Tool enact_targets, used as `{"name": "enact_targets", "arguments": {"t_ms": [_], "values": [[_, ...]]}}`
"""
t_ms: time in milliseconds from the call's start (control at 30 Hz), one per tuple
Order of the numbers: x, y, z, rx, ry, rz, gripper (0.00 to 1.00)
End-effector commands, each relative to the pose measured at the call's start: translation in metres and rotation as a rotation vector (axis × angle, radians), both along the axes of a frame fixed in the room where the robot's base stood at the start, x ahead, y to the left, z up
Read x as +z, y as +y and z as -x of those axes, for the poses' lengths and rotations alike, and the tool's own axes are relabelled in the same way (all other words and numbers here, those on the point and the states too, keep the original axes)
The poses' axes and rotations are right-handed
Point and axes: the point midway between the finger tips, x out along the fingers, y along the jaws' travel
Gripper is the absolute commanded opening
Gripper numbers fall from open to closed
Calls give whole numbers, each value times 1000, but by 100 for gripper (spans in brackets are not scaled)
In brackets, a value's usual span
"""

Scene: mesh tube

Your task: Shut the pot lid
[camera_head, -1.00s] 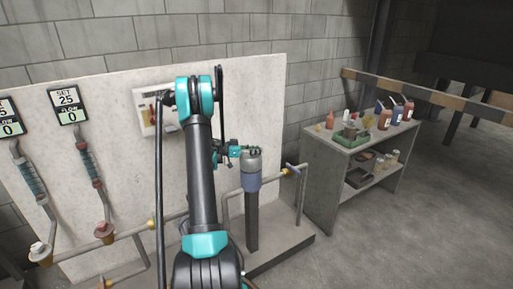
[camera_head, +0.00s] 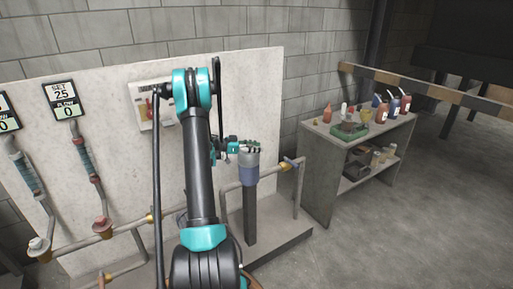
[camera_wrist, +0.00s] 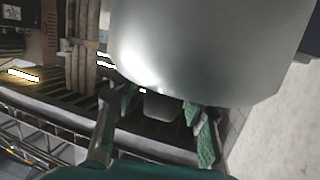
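The pot (camera_head: 249,161) is a grey cylinder with a bluish lower band, upright on a dark post. My gripper (camera_head: 243,147) is at its top, partly hidden by my arm. In the wrist view a large smooth metal body (camera_wrist: 210,45) fills the top; I take it as the pot or its lid, and cannot tell which. My gripper (camera_wrist: 160,103) shows there with its two green fingers apart. A small grey tab (camera_wrist: 163,107) lies between the fingertips; I cannot tell whether they touch it. How far the lid is open does not show.
A pale panel (camera_head: 100,150) with gauges and pipes stands behind and left. A pipe with a valve (camera_head: 290,163) runs close right of the pot. A shelf table (camera_head: 325,142) with bottles stands further right. The floor (camera_head: 400,230) at the right is clear.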

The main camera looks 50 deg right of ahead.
Motion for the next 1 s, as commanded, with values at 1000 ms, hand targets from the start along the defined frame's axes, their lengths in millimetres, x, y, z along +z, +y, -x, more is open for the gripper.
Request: {"name": "enact_targets", "arguments": {"t_ms": [1000], "values": [[24, 92, -51, 2, 1, 1, 47]]}}
